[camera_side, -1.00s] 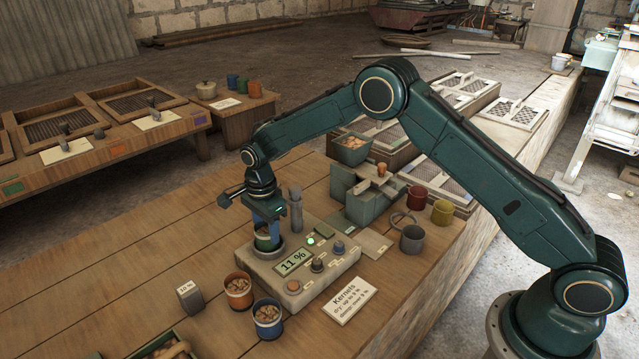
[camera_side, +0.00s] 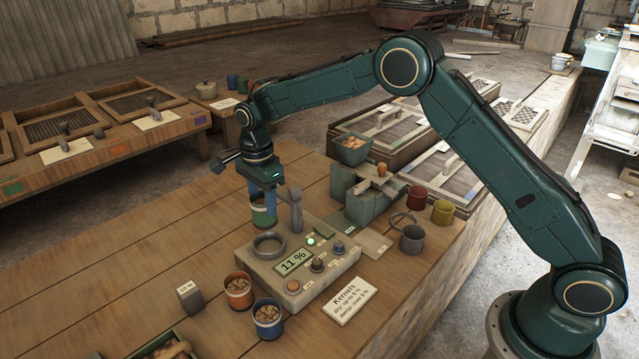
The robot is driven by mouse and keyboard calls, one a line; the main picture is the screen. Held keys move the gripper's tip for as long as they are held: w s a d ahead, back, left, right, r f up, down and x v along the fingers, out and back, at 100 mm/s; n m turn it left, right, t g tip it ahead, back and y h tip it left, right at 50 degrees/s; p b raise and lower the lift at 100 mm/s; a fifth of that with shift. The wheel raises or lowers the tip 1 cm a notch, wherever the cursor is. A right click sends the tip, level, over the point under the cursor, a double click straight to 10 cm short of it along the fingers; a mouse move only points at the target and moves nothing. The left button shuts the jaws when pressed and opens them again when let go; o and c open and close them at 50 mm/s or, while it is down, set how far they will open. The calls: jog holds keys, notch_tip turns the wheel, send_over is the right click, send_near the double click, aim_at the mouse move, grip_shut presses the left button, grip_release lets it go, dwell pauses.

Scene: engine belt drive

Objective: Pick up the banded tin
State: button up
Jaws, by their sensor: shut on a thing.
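The banded tin (camera_side: 262,217) is a small can with a green band, a pale rim and contents that look brownish. My gripper (camera_side: 263,203) is shut on it and holds it upright in the air. The tin hangs above the grey ring socket (camera_side: 269,245) of the meter box (camera_side: 262,268), apart from it. The ring is empty. The meter's display (camera_side: 293,262) reads 11 %. The jaws hide part of the tin's upper side.
A grey post (camera_side: 296,210) stands on the meter close right of the tin. An orange-banded tin (camera_side: 238,291) and a blue-banded tin (camera_side: 267,318) stand in front, beside a small "10 %" block (camera_side: 190,297).

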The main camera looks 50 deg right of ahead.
notch_tip(320, 180, up, 12)
jog(key=shift+f, duration=0.2)
jog(key=shift+d, duration=0.1)
dwell(0.7)
jog(key=s+d+f+n, duration=0.3)
jog(key=s+d+n, duration=0.7)
jog(key=n, duration=0.4)
jog(key=shift+d+n, duration=0.2)
jog(key=shift+n, duration=0.2)
